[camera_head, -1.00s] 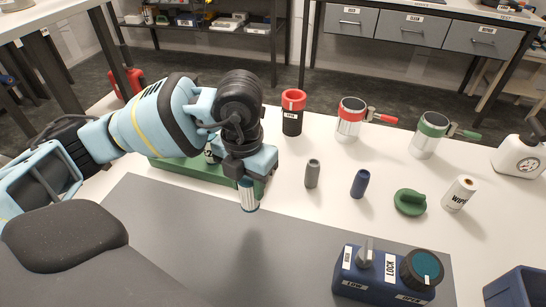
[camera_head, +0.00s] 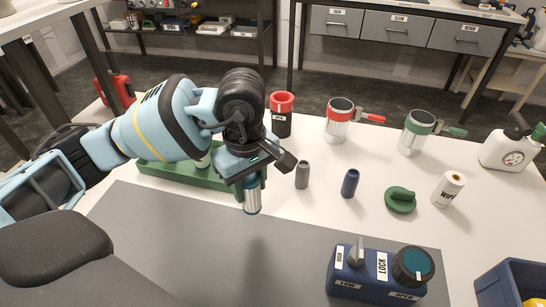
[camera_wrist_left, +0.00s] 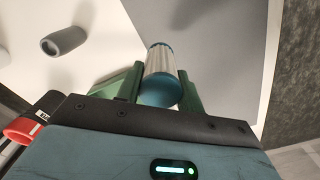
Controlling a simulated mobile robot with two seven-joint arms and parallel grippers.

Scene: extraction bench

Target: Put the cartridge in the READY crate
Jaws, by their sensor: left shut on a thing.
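The cartridge (camera_head: 252,198) is a small silver cylinder with teal ends. My left gripper (camera_head: 250,182) is shut on it and holds it roughly upright over the front edge of the green holder and the grey mat. In the left wrist view the cartridge (camera_wrist_left: 160,72) sits between the two green fingers of the left gripper (camera_wrist_left: 163,85). A blue crate (camera_head: 486,292) is cut off at the lower right corner, with something yellow inside. No READY label is readable. My right gripper is out of view.
A green holder (camera_head: 165,175) lies behind my left gripper. A grey cylinder (camera_head: 302,175), a dark blue cylinder (camera_head: 350,183), a green knob (camera_head: 401,199) and a white WIPE roll (camera_head: 448,189) stand to the right. A blue LOCK box (camera_head: 377,290) sits on the grey mat (camera_head: 200,240).

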